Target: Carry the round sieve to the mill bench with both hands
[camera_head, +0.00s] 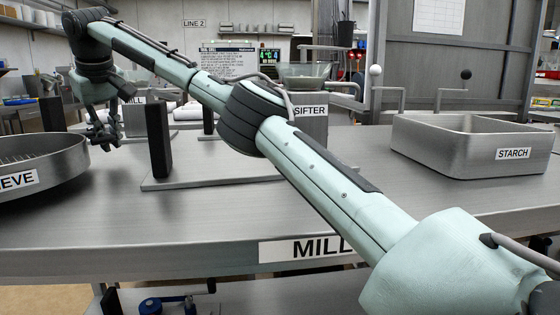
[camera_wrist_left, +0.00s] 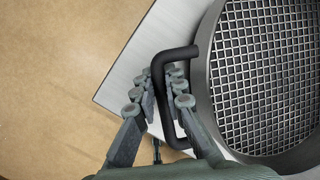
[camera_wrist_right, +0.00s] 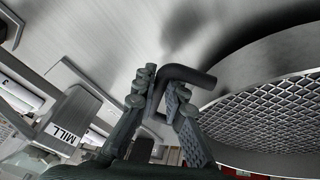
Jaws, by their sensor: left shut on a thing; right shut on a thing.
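The round sieve (camera_head: 45,168), a grey metal drum with a mesh, is cut off by the left edge of the head view, over the left end of the mill bench (camera_head: 210,225). My right gripper (camera_head: 103,135) is at the sieve's right side. In the right wrist view its fingers (camera_wrist_right: 160,88) are shut on a black bar handle (camera_wrist_right: 187,72) of the sieve. In the left wrist view my left gripper (camera_wrist_left: 160,88) is shut on the opposite black handle (camera_wrist_left: 178,56), beside the mesh (camera_wrist_left: 265,75). I cannot tell whether the sieve touches the bench.
A flat plate with a black upright block (camera_head: 159,140) stands just right of the sieve. The sifter (camera_head: 308,118) is behind it. A STARCH tray (camera_head: 470,143) is on the right. The bench front is clear. Tan floor (camera_wrist_left: 60,90) lies beyond the bench corner.

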